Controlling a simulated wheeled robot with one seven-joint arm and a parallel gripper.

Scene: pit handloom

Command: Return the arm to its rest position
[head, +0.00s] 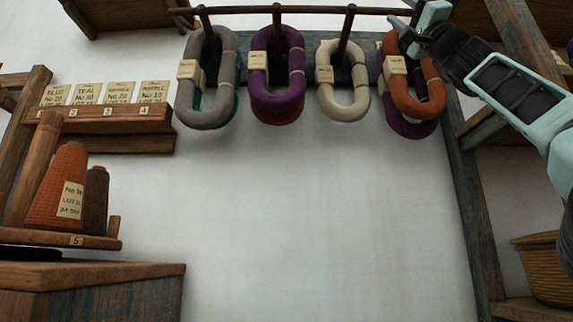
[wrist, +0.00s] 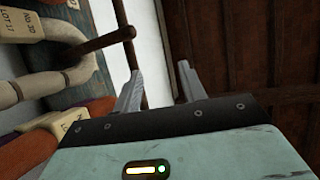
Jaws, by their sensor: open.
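My gripper (head: 408,20) is at the upper right in the head view, in front of the top of the orange skein (head: 426,92) and close to its peg. My arm reaches in from the right edge. In the wrist view my gripper (wrist: 158,85) has its two fingers apart with nothing between them. A wooden peg (wrist: 105,42) shows just left of the fingers there. I cannot tell whether the gripper touches the skein or the peg.
Grey (head: 207,112), purple (head: 272,103) and cream (head: 349,103) skeins hang left of the orange one. A blue-brown post (head: 476,205) and a basket (head: 548,272) stand at the right. Cones (head: 58,185) sit on a left shelf. The wall below the skeins is clear.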

